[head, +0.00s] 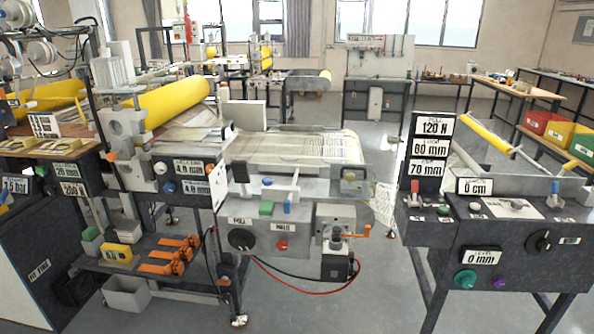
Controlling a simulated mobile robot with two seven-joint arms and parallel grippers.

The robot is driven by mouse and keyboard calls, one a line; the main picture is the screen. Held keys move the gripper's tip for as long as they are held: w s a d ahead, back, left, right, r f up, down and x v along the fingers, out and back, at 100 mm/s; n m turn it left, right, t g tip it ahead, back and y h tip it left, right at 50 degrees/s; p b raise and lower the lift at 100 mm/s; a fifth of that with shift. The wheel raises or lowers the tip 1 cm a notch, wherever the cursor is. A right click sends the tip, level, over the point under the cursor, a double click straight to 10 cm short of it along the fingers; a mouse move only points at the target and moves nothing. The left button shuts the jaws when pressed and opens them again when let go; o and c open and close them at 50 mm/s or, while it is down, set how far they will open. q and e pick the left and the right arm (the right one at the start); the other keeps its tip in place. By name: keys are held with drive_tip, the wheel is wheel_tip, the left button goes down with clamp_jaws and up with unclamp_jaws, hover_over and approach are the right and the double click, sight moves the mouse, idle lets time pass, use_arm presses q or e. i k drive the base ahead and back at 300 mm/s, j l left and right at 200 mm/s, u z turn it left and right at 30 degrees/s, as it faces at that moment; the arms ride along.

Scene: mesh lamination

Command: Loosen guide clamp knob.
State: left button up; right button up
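No label that I can read names a guide clamp knob, so I cannot tell which knob it is. A round black knob (241,240) sits on the front of the middle grey machine (300,215), beside a red knob (282,245). A small orange lever (357,233) sticks out at that machine's right end. The right console (500,250) has a black knob (541,241), a teal knob (465,280) and a purple knob (499,283). Neither of my grippers is in view.
Yellow rollers (168,101) lie over the left machine. A lower shelf (150,262) holds orange clamp-like tools (168,262) and a yellow box (117,252). A red hose (305,290) hangs below the middle machine. Grey floor (385,290) is open between it and the right console.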

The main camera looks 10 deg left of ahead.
sight(267, 181)
drive_tip(key=i, duration=0.95)
